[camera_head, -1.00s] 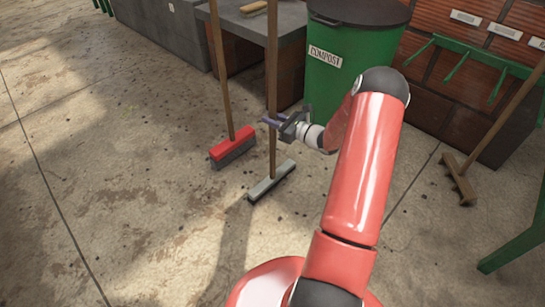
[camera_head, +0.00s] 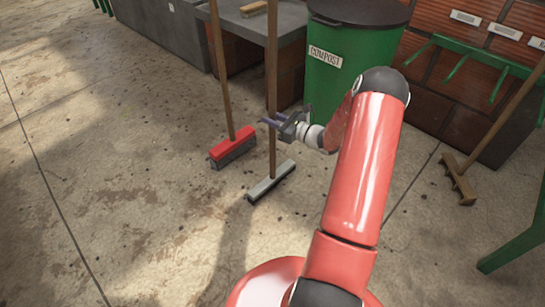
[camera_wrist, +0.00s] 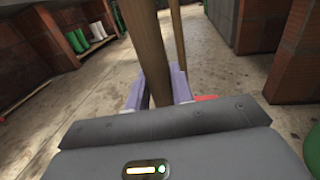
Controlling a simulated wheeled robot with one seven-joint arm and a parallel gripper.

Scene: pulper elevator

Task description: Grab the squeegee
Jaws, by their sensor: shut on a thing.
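The squeegee has a long wooden handle (camera_head: 272,75) and a pale grey head (camera_head: 271,182) that is at the floor. It stands nearly upright in front of the grey counter, left of the compost bin. My gripper (camera_head: 273,121) is around the handle, well above the head, and is shut on it. In the wrist view the handle (camera_wrist: 150,50) passes between the two purple-grey fingers (camera_wrist: 156,90). The squeegee's head is hidden in the wrist view.
A red-headed broom (camera_head: 233,147) stands close on the left. A green compost bin (camera_head: 350,70) is behind my gripper. A grey counter (camera_head: 245,22) is at the back. A wooden rake (camera_head: 458,178) leans at the right. The floor at front left is clear.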

